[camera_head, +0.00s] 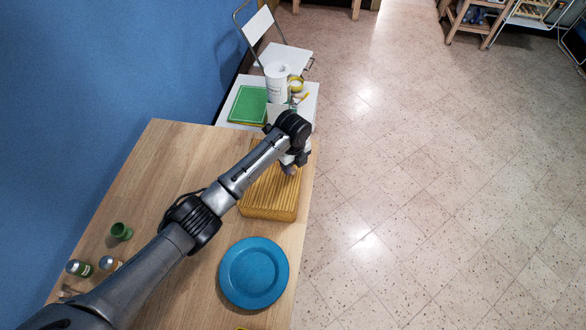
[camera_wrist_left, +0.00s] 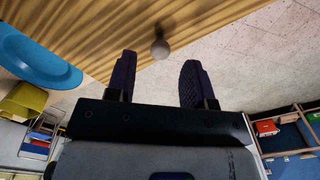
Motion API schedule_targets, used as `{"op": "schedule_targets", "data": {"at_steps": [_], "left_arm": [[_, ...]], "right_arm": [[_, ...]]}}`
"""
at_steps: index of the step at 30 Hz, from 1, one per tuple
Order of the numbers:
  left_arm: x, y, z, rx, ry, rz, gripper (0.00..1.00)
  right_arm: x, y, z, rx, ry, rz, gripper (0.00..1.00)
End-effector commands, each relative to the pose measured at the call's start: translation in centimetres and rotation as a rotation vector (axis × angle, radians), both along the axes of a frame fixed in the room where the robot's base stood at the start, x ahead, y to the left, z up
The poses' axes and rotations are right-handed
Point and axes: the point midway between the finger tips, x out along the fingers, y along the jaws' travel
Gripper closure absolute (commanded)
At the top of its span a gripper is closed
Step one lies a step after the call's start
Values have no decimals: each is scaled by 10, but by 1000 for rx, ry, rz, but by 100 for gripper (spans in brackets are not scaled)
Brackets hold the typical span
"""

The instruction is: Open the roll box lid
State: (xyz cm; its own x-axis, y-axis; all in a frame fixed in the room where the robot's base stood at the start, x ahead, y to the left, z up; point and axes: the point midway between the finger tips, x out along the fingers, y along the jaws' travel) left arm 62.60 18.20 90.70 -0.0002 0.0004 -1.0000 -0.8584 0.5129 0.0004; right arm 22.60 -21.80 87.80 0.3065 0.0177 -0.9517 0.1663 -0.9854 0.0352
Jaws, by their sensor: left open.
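The roll box (camera_head: 268,205) is a wooden box with a ribbed, slatted lid, standing on the wooden table; my left arm hides part of it. In the left wrist view its striped wooden lid surface (camera_wrist_left: 100,25) fills the top. A round knob (camera_wrist_left: 160,48) sits on the lid near its edge. My left gripper (camera_head: 289,167) is over the right side of the box. In the left wrist view the left gripper (camera_wrist_left: 160,62) is open, with its two dark fingers apart and the knob showing beyond the gap between their tips. I cannot tell whether they touch the lid. My right gripper is not in view.
A blue plate (camera_head: 254,273) lies on the table (camera_head: 150,170) in front of the box. A green cup (camera_head: 121,231) and small jars (camera_head: 79,267) stand at the left. Behind are a green board (camera_head: 248,104) and a white roll (camera_head: 277,83). Open floor lies right.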

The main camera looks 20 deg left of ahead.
Motion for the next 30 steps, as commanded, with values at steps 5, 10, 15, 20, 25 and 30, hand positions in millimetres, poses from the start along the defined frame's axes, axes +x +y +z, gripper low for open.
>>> {"op": "schedule_targets", "data": {"at_steps": [5,10,15,20,25,30], "left_arm": [[0,0,-19,0,1,1,52],[0,0,-26,0,-1,0,52],[0,0,-27,0,-1,0,52],[0,0,-27,1,-1,0,52],[0,0,-27,0,0,1,68],[0,0,-27,0,0,1,84]], "right_arm": [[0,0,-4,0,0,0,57],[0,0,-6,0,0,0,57],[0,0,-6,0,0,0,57],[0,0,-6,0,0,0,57],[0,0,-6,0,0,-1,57],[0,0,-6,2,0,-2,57]]}}
